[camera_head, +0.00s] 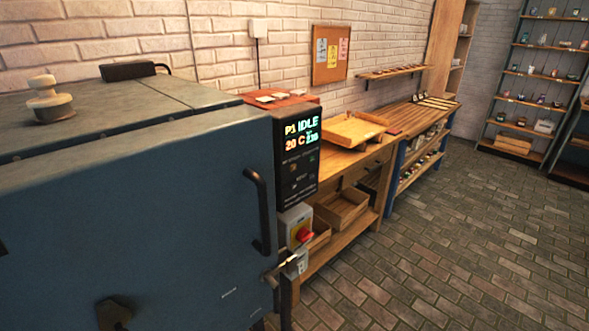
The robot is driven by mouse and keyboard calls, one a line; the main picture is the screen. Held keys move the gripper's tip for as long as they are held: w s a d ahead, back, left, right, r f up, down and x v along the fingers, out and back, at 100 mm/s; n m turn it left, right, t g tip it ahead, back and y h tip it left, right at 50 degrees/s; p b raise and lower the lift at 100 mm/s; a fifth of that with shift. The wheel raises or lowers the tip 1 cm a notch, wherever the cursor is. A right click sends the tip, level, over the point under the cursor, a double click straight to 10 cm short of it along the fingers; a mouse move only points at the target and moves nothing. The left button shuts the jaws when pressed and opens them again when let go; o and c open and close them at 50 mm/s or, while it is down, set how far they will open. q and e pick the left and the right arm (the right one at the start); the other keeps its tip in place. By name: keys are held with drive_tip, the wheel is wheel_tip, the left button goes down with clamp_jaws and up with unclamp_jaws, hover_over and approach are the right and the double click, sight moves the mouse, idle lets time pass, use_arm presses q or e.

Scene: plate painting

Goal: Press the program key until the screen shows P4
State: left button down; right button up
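A large blue kiln (130,200) fills the left of the head view, with its door shut and a black handle (258,212) upright on it. A black control panel (297,165) is on the kiln's right front edge. Its lit screen (301,132) reads "P1 IDLE" on the top line and "20 C" with further characters on the lower line. Small dim keys or markings sit below the screen; their labels are too small to tell, so I cannot pick out the program key. Neither of my grippers is in view.
A yellow and grey switch box (296,226) with a red knob (304,236) is below the panel. Wooden workbenches (350,160) with boxes beneath run along the brick wall. Shelves (535,85) stand at the back right. The brick floor (450,240) at right is clear.

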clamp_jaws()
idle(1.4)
